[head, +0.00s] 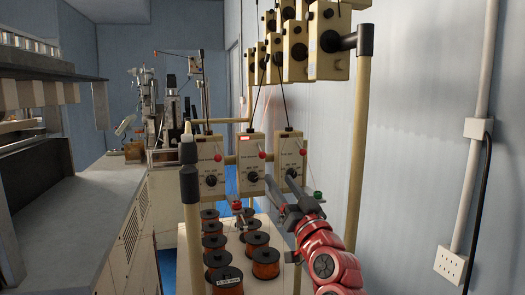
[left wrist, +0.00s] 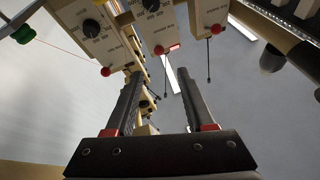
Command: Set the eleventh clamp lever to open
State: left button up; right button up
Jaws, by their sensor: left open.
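Three cream tension boxes stand in a row in the head view: a left box (head: 210,160), a middle box (head: 250,152) and a right box (head: 288,150). Each has a black dial and a small red ball. Below them show a red-knobbed part (head: 237,204) and a green-knobbed part (head: 318,195); a green knob (left wrist: 23,34) also shows in the left wrist view. I cannot tell which lever is the eleventh. My left gripper (head: 279,184) is open and empty, in front of the middle and right boxes. In the left wrist view its fingers (left wrist: 160,75) point up toward the boxes.
Several copper wire spools (head: 265,262) stand below the boxes. An upper row of boxes (head: 328,40) hangs on a frame with a cream post (head: 358,140). A grey bench (head: 75,185) is at left. The wall (head: 410,130) is close at right.

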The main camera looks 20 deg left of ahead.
aim_at(264, 158)
pick_arm(q)
jog(key=p+x, duration=0.1)
jog(key=x, duration=0.3)
jog(key=p+x, duration=0.1)
jog(key=x, duration=0.3)
jog(key=p+x, duration=0.1)
jog(key=x, duration=0.3)
jog(key=shift+w+a+f, duration=0.2)
jog(key=shift+a, duration=0.05)
jog(key=shift+c, duration=0.2)
grip_shut()
